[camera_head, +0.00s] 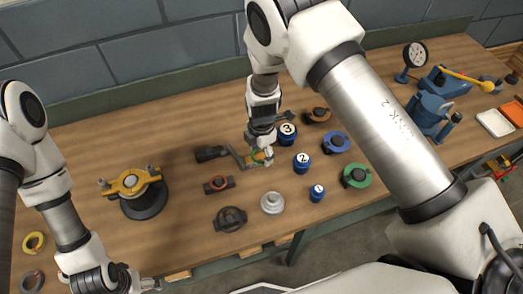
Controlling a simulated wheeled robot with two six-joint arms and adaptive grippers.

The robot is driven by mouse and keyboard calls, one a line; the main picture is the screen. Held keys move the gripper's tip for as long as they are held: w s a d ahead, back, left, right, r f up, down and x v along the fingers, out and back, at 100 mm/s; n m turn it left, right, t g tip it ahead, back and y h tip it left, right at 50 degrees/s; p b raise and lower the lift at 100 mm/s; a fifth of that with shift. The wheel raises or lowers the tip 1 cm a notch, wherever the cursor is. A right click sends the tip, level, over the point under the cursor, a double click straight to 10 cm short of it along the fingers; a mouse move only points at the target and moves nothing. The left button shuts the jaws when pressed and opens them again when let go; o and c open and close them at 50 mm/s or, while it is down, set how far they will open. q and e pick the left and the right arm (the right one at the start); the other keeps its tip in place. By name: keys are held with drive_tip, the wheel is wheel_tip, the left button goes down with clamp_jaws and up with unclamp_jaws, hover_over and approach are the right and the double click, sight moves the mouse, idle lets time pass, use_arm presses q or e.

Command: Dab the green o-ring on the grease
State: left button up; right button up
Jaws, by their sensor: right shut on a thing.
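My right gripper (262,158) points down at the middle of the bench and is shut on a small green ring, the green o-ring (257,156), only partly visible between the fingers. A small yellow-orange patch shows right at the fingertips; I cannot tell whether it is the grease or whether the ring touches it. My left gripper (150,285) is low at the front edge of the bench, away from the o-ring. Its fingers are too small to tell open from shut.
Blue numbered pots, including pot 2 (302,163), stand right of the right gripper. A silver stepped disc (272,204), a red-ringed dark part (219,184) and a black cylinder (210,153) are nearby. A yellow clamp on a black base (130,184) stands left. The back-left bench is clear.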

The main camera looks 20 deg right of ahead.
drive_tip(key=shift+r+p, duration=3.1)
drive_tip(key=shift+p, duration=0.15)
drive_tip(key=shift+f, duration=0.1)
